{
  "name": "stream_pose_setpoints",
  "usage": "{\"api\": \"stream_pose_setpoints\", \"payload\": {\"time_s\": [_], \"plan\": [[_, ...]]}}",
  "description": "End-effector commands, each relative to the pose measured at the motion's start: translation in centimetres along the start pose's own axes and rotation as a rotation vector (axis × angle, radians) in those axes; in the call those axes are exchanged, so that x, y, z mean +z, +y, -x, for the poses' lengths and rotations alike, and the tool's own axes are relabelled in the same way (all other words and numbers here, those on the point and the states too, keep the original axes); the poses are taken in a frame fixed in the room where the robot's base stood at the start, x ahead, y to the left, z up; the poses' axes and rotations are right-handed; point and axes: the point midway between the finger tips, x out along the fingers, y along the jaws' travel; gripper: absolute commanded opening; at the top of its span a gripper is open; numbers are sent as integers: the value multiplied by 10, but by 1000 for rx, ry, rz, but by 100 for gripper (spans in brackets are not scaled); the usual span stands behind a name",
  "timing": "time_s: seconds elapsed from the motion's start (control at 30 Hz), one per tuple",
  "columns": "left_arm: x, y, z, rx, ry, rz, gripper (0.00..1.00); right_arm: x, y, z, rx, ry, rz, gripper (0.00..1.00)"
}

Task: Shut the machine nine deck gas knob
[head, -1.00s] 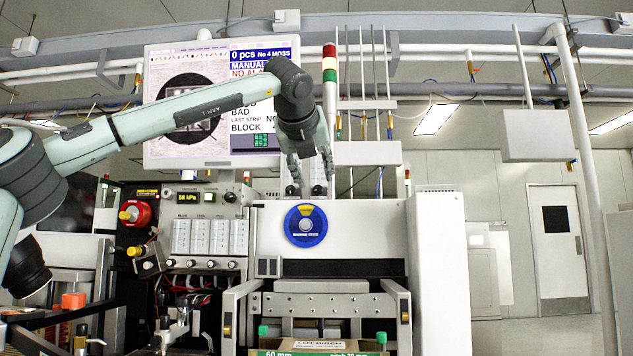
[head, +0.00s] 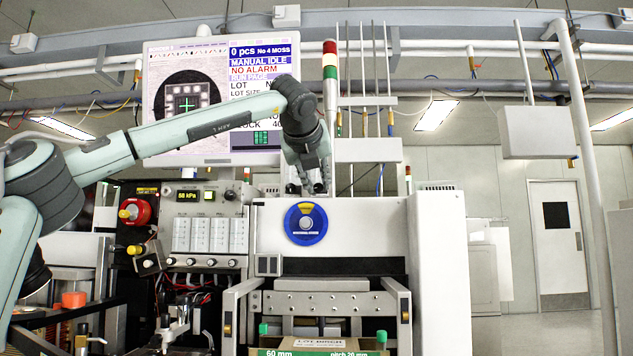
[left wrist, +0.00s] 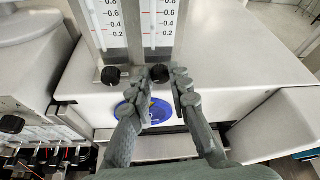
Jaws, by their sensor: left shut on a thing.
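Two clear flow meters with red marks stand side by side on the white machine top, a left one (left wrist: 105,22) and a right one (left wrist: 159,22). Each has a black knob at its foot, a left knob (left wrist: 111,76) and a right knob (left wrist: 160,73). My left gripper (left wrist: 160,76) has its fingers on either side of the right knob and is shut on it. The left knob is free, just left of the fingers. In the head view my left gripper (head: 309,188) points down at the machine top and hides most of the meters. No knob label is readable. My right gripper is out of view.
A blue round disc (head: 306,223) is on the machine's white front below the gripper. A monitor (head: 215,157) stands behind my left arm. A red-and-green signal tower (head: 330,70) rises close to the wrist. A control panel (head: 207,197) with knobs is to the left.

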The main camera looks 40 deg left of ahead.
Motion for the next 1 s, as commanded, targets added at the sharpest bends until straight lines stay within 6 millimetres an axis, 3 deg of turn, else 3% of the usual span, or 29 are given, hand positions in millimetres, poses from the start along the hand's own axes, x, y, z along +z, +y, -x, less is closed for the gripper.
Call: {"api": "stream_pose_setpoints", "payload": {"time_s": [0.37, 1.0], "plan": [[1, -1, 1, 34, -1, -75, 0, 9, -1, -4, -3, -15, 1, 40], [-2, -6, 0, 199, 2, -477, 0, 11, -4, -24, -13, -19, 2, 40]]}}
